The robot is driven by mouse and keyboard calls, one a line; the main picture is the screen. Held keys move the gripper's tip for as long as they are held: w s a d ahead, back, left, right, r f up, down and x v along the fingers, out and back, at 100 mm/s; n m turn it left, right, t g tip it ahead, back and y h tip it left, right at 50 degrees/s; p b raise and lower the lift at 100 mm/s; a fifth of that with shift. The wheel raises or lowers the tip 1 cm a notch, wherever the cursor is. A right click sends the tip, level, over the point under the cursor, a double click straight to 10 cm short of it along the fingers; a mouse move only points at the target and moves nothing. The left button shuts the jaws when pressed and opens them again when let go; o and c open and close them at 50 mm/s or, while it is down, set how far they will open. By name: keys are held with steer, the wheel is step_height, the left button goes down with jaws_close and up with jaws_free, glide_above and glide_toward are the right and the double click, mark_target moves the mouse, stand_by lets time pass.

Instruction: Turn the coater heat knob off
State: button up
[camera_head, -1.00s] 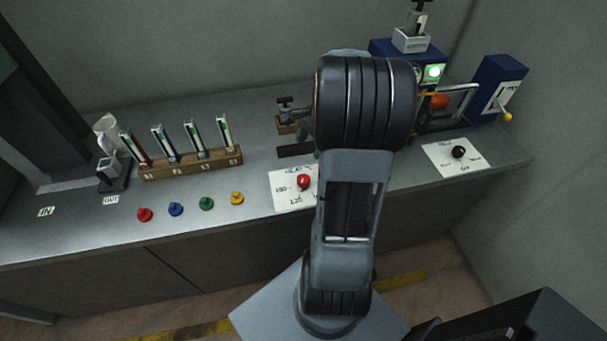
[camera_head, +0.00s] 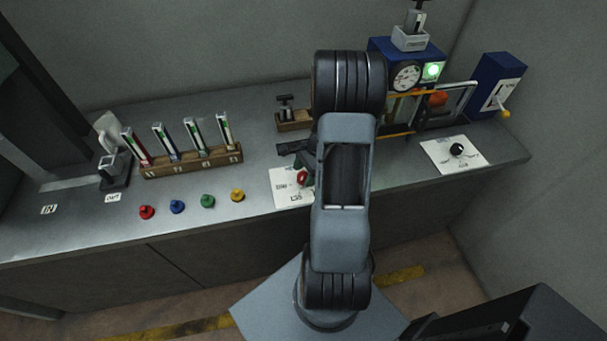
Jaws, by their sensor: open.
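A red knob (camera_head: 302,177) sits on a white dial plate (camera_head: 284,194) with printed marks at the front of the bench, partly hidden by my arm. Its pointer direction is too small to tell. A black knob (camera_head: 457,150) sits on another white plate (camera_head: 436,158) farther right. The small lettering does not clearly show which knob is the coater heat knob. My gripper (camera_head: 289,149) is open and empty, just behind and above the red knob, left of my arm. I cannot tell whether it touches the knob.
Left are a wooden rack (camera_head: 192,162) of coloured vials and several coloured pegs, including a yellow one (camera_head: 237,195). A wooden block with a dark clamp (camera_head: 292,120) stands behind the gripper. A blue machine with a gauge (camera_head: 406,76) and a blue box (camera_head: 497,80) stand right.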

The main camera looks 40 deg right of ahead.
steer(key=shift+a+f, duration=0.15)
steer(key=shift+f, duration=0.35)
steer(key=shift+c, duration=0.3)
